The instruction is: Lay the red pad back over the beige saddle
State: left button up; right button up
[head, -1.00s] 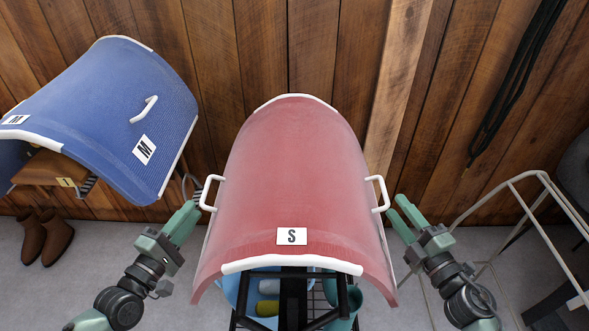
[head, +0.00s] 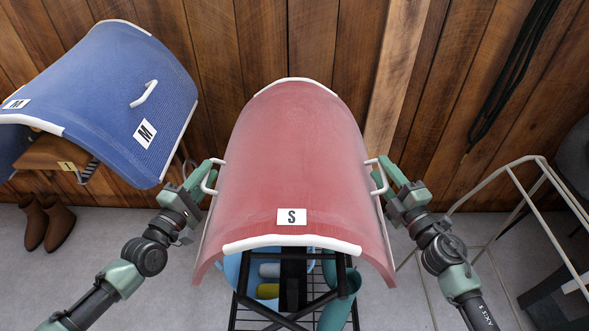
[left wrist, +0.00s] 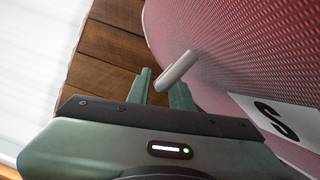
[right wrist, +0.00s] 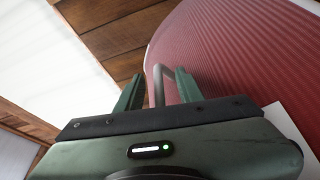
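The red pad (head: 290,160), with a white S label and white trim, is arched over a black frame (head: 292,290) in the middle of the head view. I cannot see a beige saddle; the pad hides what is directly beneath it. My left gripper (head: 205,173) is open at the pad's left white handle (head: 208,178). In the left wrist view this handle (left wrist: 178,70) is between or just beyond the fingertips. My right gripper (head: 385,171) is open at the right handle (head: 378,174). In the right wrist view that handle (right wrist: 158,85) stands between the fingers.
A blue pad (head: 120,95) with M labels covers a brown saddle (head: 55,154) at the left. Brown boots (head: 48,222) stand on the floor below. A pale metal rack (head: 510,170) is close on the right. The wooden wall (head: 300,40) is behind.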

pick_arm(q)
jog(key=shift+w+d, duration=0.15)
jog(key=shift+w, duration=0.1)
pick_arm(e)
jog(key=shift+w+a, duration=0.1)
jog(key=shift+w, duration=0.15)
jog(key=shift+r, duration=0.1)
pick_arm(q)
grip_shut()
pick_arm(e)
grip_shut()
dwell(0.7)
